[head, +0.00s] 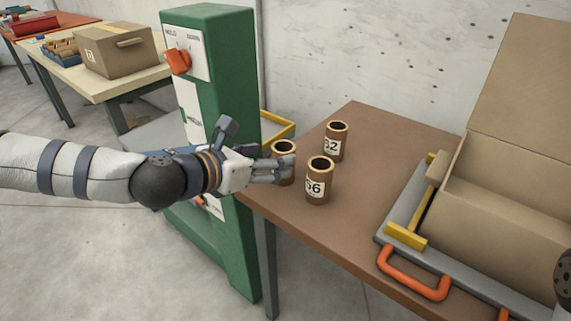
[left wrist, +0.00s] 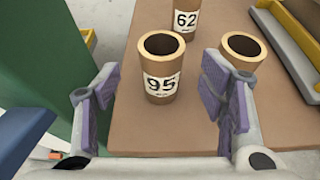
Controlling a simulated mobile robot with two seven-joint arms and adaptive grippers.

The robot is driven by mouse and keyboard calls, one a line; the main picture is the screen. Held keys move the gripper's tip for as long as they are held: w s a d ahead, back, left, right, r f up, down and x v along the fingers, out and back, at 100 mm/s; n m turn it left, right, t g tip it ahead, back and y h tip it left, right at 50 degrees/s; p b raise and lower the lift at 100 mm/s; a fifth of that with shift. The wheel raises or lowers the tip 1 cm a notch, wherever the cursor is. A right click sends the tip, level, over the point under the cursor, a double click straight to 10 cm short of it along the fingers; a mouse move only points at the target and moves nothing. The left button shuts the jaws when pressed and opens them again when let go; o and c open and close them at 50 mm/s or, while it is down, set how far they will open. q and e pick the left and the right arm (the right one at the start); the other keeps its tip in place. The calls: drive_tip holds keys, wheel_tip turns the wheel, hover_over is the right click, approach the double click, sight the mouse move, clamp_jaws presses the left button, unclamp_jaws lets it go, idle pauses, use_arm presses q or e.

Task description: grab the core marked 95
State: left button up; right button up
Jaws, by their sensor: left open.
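The core marked 95 (left wrist: 161,83) is a brown hollow tube with a white label, upright on the brown table. In the head view this core (head: 284,148) is partly hidden behind my left gripper (head: 275,171). In the left wrist view my left gripper is open, with its purple-padded fingers to the left and right of the core. The core shows ahead between them, with gaps on both sides. The core marked 62 (head: 336,142) stands behind. Another core (head: 319,180), whose label seems to read 66, stands to the right. My right gripper is not in view.
The right-hand core (left wrist: 243,50) stands close to my right finger in the wrist view. A green machine column (head: 225,130) rises left of the table (head: 365,125). An open cardboard box (head: 500,205) sits in a grey tray with orange handles (head: 415,280) at right.

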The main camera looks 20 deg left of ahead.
sight(276, 155)
use_arm(q)
drive_tip(key=x, duration=0.5)
drive_tip(key=shift+w+d, duration=0.15)
drive_tip(key=shift+w, duration=0.15)
drive_tip(key=c, duration=1.3)
drive_tip(key=shift+r, duration=0.1)
